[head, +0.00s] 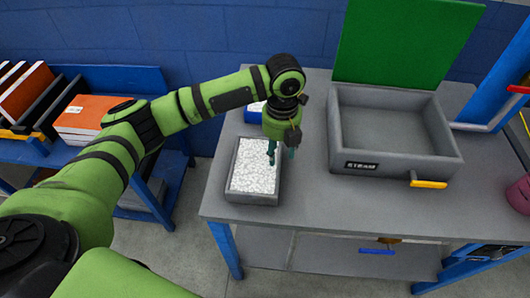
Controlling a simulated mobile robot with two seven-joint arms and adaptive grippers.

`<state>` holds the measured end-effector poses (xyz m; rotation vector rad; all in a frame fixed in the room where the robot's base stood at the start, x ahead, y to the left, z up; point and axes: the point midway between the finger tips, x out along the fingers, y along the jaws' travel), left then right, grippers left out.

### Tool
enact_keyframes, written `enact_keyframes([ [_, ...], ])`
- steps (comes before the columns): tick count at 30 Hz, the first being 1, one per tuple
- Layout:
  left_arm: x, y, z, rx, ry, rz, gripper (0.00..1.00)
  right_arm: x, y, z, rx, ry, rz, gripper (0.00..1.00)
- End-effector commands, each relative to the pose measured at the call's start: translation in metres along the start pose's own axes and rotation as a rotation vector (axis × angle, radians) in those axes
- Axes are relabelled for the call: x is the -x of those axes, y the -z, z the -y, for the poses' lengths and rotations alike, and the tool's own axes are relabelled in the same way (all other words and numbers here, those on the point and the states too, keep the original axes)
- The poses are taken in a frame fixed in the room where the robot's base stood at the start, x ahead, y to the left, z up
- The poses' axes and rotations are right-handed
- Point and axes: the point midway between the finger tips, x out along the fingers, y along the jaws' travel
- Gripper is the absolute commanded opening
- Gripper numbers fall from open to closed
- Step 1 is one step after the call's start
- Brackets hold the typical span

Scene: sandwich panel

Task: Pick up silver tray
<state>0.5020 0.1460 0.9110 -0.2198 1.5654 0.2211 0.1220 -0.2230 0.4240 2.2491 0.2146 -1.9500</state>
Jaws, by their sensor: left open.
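A grey, silver-looking rectangular tray (255,199) filled with white granules sits at the left edge of the grey table. My left gripper (281,154) is above the tray's right side, fingers pointing down and apart. From this view I cannot tell whether a finger touches the right wall. The gripper covers part of the tray's upper right side. My right gripper is not in view.
A grey box labelled STEAM (397,170) with a raised green lid (404,40) and yellow handle stands right of the tray. A blue container (252,113) is behind the tray. A blue shelf (170,190) with orange-topped stacks stands left. A pink object (519,195) is at far right.

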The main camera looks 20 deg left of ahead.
Motion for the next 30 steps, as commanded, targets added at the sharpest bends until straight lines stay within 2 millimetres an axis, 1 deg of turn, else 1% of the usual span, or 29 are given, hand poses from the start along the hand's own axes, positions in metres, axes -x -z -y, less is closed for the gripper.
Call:
enact_keyframes([
  [3,-0.007,0.001,-0.001,-0.001,-0.002,-0.004,0.45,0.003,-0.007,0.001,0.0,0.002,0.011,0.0],
  [9,-0.029,0.001,-0.002,-0.001,-0.002,-0.004,0.45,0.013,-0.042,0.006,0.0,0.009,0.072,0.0],
  [12,-0.044,0.002,-0.003,0.0,-0.003,-0.005,0.45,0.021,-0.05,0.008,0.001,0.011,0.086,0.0],
  [15,-0.059,0.002,-0.003,0.0,-0.002,-0.002,0.45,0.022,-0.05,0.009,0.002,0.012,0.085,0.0],
  [18,-0.068,0.001,-0.003,-0.001,-0.001,-0.001,0.45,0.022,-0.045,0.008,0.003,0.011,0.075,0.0],
  [22,-0.07,0.001,-0.003,-0.001,0.0,0.001,0.45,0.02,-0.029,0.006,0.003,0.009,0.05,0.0],
  [25,-0.07,0.001,-0.003,-0.001,0.0,0.001,0.45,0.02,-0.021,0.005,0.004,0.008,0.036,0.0],
  [26,-0.07,0.001,-0.003,-0.001,0.0,0.001,0.41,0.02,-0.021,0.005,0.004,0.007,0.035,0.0],
  [27,-0.07,0.001,-0.003,-0.001,0.0,0.001,0.25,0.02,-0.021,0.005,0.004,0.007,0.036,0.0],
  [29,-0.07,0.001,-0.003,-0.001,0.0,0.001,0.01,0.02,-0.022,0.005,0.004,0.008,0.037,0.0],
  [30,-0.07,0.001,-0.003,-0.001,0.0,0.001,0.0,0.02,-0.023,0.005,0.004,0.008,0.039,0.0],
])
